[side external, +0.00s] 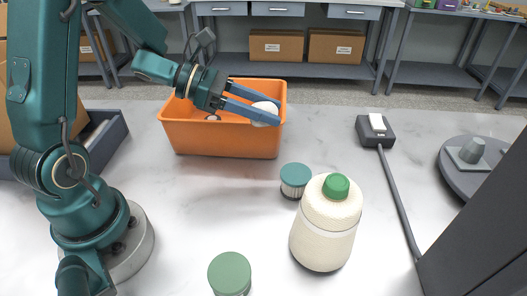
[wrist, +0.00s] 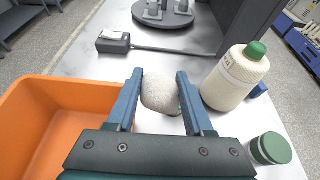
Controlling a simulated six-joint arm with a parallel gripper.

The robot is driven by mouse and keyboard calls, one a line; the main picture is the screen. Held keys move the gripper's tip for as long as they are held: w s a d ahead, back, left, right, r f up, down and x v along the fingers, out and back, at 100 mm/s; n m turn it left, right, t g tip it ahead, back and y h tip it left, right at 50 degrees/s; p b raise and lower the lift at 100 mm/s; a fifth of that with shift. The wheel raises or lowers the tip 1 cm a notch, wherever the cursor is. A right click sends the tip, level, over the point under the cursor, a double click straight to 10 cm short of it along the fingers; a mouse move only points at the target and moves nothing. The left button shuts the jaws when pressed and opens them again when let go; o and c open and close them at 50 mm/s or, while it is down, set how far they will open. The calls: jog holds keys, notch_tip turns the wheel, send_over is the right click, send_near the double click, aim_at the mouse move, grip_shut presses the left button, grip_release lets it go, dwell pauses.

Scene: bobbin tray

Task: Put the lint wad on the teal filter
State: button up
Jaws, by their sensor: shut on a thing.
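The lint wad (side external: 265,113) is a pale, rounded lump held between the blue fingers of my gripper (side external: 256,107), above the right side of the orange bin. In the wrist view the lint wad (wrist: 160,92) sits between both fingertips of my gripper (wrist: 159,88). The teal filter (side external: 294,179) stands upright on the table, right of the bin and beside the cream bottle, with a teal top and a pale pleated side. It is below and to the right of the wad, apart from it. In the wrist view the wad and fingers mostly hide the filter.
The orange bin (side external: 226,138) has a small pale item inside. A cream bottle (side external: 326,222) with a green cap stands close to the filter. A green-lidded jar (side external: 230,271) is nearer the front. A dark corded box (side external: 375,130) lies right; white table is free left of the filter.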

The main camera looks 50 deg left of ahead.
send_over(298, 173)
notch_tip(298, 173, down, 5)
jog(key=shift+r, duration=0.1)
jog(key=shift+f, duration=2.05)
jog(key=o, duration=1.3)
jog(key=shift+f, duration=0.1)
jog(key=shift+r, duration=0.2)
jog(key=v, duration=1.2)
